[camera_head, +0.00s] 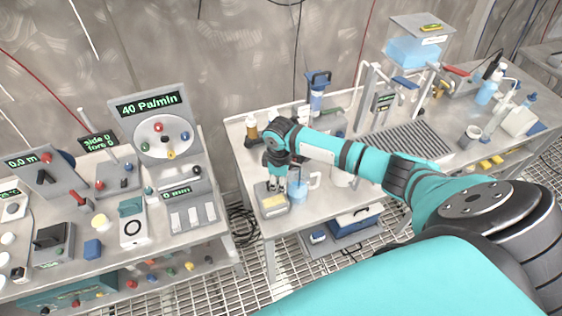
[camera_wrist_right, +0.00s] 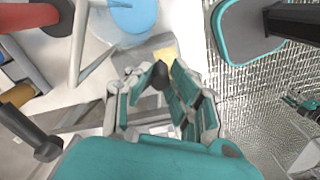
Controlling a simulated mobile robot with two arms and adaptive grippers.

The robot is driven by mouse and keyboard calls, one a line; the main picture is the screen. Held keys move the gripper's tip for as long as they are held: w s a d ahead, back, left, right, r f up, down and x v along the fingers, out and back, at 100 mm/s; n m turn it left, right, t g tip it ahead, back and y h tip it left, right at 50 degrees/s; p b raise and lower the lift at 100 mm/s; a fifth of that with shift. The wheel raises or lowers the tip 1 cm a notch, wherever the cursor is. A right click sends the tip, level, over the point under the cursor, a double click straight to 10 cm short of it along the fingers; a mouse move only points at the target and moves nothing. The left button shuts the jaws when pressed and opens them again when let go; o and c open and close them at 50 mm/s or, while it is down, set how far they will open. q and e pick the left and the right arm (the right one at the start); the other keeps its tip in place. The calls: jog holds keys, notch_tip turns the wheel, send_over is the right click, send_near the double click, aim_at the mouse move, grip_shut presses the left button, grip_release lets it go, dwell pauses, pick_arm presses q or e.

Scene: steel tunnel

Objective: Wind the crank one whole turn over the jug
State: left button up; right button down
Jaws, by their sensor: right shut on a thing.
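My right gripper (camera_head: 276,182) points down over the near left corner of the right-hand bench. In the wrist view its fingers (camera_wrist_right: 160,84) are closed around a dark knob (camera_wrist_right: 160,74), apparently the crank's handle; the rest of the crank is mostly hidden by the fingers. A clear jug with blue liquid (camera_head: 298,191) stands upright just right of the gripper, with its handle to the right. The blue of the jug also shows at the top of the wrist view (camera_wrist_right: 132,14). My left gripper is not in view.
A grey block with a yellow label (camera_head: 273,204) sits below the gripper near the bench edge. Small bottles (camera_head: 251,127) stand behind it. A ribbed drain board (camera_head: 412,140) lies further right. A gap separates this bench from the control bench (camera_head: 175,240) at left.

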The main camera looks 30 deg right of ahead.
jog(key=shift+a+m, duration=0.2)
jog(key=shift+m, duration=0.2)
jog(key=c, duration=1.2)
grip_release()
notch_tip(320, 180, up, 12)
